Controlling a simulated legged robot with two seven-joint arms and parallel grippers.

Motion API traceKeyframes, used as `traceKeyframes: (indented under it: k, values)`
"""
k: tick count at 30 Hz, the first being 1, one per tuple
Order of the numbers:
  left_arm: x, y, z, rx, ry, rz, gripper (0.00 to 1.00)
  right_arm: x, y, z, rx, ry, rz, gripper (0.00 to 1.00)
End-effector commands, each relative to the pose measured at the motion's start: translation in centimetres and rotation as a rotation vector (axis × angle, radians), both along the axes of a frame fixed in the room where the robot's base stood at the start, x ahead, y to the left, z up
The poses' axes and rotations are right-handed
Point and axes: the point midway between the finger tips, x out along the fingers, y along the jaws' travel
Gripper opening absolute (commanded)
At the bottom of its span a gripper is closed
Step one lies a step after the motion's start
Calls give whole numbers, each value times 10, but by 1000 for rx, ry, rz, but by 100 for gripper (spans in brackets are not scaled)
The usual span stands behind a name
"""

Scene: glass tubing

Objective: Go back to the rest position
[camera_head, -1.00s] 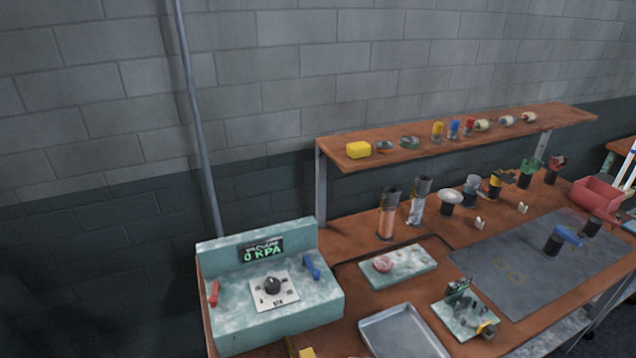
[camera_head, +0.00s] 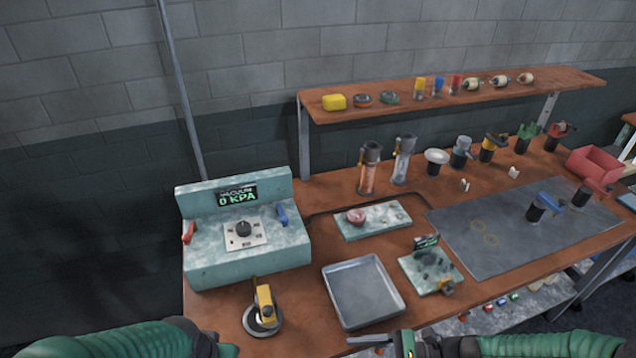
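My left arm (camera_head: 130,341) shows at the bottom left edge of the head view, and its gripper end is cut off or hidden there. My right arm comes in at the bottom right, with its gripper (camera_head: 372,342) near the front edge of the workbench (camera_head: 225,312). Thin grey finger parts show there, pointing left, but I cannot tell whether they are apart or closed. No object is seen in either gripper. Both arms are low, in front of the bench.
A vacuum box (camera_head: 245,235) reading 0 KPA stands at the bench's left. A yellow-handled tool (camera_head: 264,308), an empty metal tray (camera_head: 365,290) and a small fixture board (camera_head: 430,268) lie near the front. A dark mat (camera_head: 490,245) lies right. A shelf (camera_head: 450,100) stands behind.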

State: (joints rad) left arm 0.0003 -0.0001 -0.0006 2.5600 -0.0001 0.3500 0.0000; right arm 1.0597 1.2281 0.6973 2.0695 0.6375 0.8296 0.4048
Motion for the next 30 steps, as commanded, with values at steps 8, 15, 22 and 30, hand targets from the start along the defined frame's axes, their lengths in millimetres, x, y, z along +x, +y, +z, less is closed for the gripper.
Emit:
traceKeyframes:
  k: [8, 15, 22, 30]
  values:
    - [0, 0, 0, 0, 0, -1, 0, -54, -19, -35, -351, -128, 314, 64]
    - [0, 0, 0, 0, 0, -1, 0, -78, -73, -32, -814, -440, 748, 64]
    - [0, 0, 0, 0, 0, -1, 0, -49, -104, 38, -1197, -941, 1124, 64]
    - [0, 0, 0, 0, 0, -1, 0, -38, -108, 63, -1272, -1114, 1200, 64]
